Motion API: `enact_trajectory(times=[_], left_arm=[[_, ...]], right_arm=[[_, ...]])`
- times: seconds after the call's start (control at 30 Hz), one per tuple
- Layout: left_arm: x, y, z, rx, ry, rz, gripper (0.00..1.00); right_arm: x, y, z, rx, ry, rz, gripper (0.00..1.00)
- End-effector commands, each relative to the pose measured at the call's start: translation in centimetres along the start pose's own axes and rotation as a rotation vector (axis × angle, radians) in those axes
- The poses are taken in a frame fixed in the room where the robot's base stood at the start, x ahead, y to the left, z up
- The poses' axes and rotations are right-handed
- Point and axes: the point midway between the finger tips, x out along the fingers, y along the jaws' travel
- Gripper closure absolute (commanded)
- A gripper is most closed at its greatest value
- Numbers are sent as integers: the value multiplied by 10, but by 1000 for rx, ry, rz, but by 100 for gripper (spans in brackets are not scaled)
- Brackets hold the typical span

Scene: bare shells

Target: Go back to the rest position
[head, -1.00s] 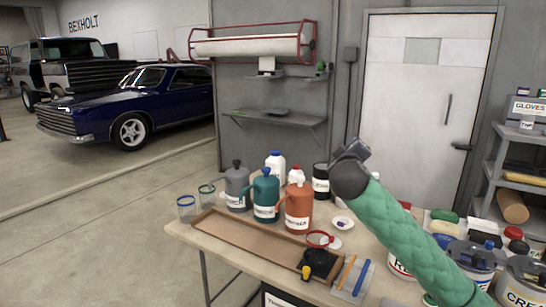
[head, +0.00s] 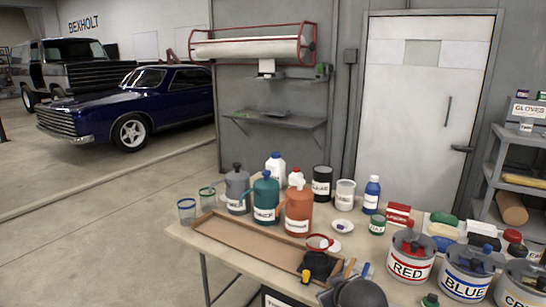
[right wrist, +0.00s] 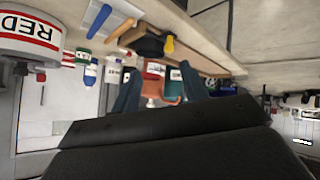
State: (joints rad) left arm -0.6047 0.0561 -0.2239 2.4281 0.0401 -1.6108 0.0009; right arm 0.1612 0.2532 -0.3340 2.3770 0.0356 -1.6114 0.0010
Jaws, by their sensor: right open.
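My right gripper (right wrist: 161,74) shows in the right wrist view as two dark fingers standing apart, with nothing held between them. The orange jug (right wrist: 158,90) appears behind the gap between the fingers, and I cannot tell how far off it is. In the head view a dark grey rounded part of my right arm shows at the bottom edge, in front of the workbench (head: 215,240); the right gripper's fingers cannot be made out there. My left gripper is in neither view now.
A brown tray (head: 250,243) lies on the bench with grey, teal and orange jugs (head: 298,208) behind it. RED (head: 410,260) and BLUE (head: 466,272) cans stand at right, near the arm. A shelf rack (head: 515,175) stands far right. Floor at left is open.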

Motion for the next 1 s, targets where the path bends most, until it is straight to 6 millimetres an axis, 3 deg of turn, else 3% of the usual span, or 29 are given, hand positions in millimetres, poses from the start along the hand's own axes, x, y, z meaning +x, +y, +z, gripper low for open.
enact_trajectory(times=[0.67, 1.0], left_arm=[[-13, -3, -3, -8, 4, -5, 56], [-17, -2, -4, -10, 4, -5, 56]], right_arm=[[-21, -92, 208, 222, -327, -169, 56], [-57, -154, 312, 287, -523, -250, 56]])
